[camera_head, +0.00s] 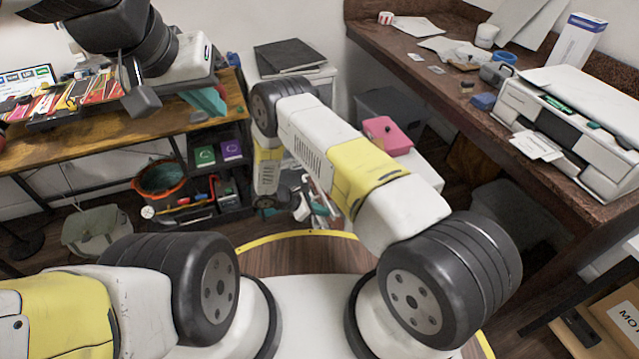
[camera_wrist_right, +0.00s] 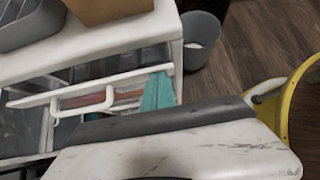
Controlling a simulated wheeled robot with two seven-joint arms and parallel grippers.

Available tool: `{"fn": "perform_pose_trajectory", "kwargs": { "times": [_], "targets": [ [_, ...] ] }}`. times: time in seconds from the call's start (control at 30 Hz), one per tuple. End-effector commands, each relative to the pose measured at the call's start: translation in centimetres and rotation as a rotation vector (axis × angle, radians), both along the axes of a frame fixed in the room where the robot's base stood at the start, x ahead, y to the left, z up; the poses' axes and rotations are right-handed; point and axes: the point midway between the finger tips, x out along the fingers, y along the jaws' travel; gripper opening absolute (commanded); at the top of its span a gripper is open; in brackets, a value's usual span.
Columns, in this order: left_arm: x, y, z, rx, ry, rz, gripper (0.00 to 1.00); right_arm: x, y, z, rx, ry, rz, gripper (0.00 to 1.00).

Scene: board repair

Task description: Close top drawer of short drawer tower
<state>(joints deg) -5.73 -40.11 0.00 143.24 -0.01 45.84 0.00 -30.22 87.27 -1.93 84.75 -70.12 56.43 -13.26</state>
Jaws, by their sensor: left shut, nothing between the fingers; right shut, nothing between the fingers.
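The short drawer tower is white, with its top edge (camera_wrist_right: 110,45) at the upper left of the right wrist view. My left gripper (camera_head: 143,100) is shut and empty above the wooden workbench, far from the tower.
A pink box (camera_head: 388,136) sits on the tower. A brown desk (camera_head: 450,100) with a printer (camera_head: 570,130) runs along the right. A workbench (camera_head: 120,130) stands left, near an orange-rimmed bucket (camera_head: 160,180). A grey bin (camera_wrist_right: 202,38) stands on the floor beside the tower.

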Motion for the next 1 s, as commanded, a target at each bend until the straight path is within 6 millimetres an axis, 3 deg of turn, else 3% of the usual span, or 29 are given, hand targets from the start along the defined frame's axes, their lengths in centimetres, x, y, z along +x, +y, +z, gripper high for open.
{"fn": "perform_pose_trajectory", "kwargs": {
  "times": [0.33, 0.6, 1.0],
  "targets": [
    [0.0, 0.0, 0.0, 0.0, 0.0, 0.0, 0.0, 0.1, -0.1, 0.0, 0.0, 0.0, 0.0, 0.0],
    [0.0, 0.0, 0.0, 0.0, 0.0, 0.0, 0.0, 0.8, -2.6, 0.0, -0.001, 0.0, 0.0, 0.0],
    [0.0, 0.0, 0.0, 0.0, 0.0, 0.0, 0.0, 0.6, -2.2, 0.0, 0.0, 0.0, -0.001, 0.0]
  ]
}}
